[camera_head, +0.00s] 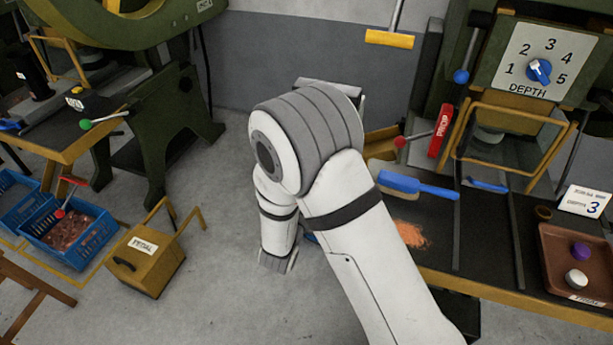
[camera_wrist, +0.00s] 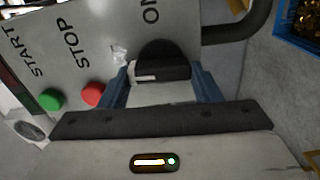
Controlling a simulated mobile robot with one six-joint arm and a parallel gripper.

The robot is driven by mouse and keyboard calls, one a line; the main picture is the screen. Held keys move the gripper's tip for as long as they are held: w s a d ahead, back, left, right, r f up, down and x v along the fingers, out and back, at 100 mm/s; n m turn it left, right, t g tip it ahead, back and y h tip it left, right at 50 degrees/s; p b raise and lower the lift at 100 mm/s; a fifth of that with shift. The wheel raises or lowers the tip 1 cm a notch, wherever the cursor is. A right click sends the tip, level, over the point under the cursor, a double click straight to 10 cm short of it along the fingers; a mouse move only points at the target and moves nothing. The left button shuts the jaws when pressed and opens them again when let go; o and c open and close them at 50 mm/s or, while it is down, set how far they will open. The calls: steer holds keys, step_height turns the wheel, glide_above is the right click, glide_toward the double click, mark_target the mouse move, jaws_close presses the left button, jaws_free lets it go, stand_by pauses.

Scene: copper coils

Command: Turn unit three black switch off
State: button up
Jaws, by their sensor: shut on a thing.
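The black switch (camera_wrist: 162,60) is a round black knob with a raised grip on a grey panel (camera_wrist: 105,35) in the wrist view. The word ON stands above it in the picture; no unit number is readable. My gripper (camera_wrist: 162,75) has its two blue-grey fingers on either side of the raised grip and is shut on it. A small white mark shows on the grip's lower left. The rest of the knob's markings are hidden or too small to read. In the head view my white arm hides the gripper, and I cannot see the panel there.
A green button (camera_wrist: 51,100) and red button (camera_wrist: 93,94) sit close left of my fingers, by START and STOP. A dark pipe (camera_wrist: 240,28) runs right of the switch. A yellow pedal box (camera_head: 147,257) and blue crate (camera_head: 80,262) stand on the floor left of my arm.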

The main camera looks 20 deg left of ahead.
steer(key=shift+n+p, duration=0.3)
steer(key=shift+n, duration=0.2)
steer(key=o, duration=1)
steer(key=s, duration=0.7)
steer(key=shift+s+a, duration=0.3)
steer(key=shift+s, duration=0.1)
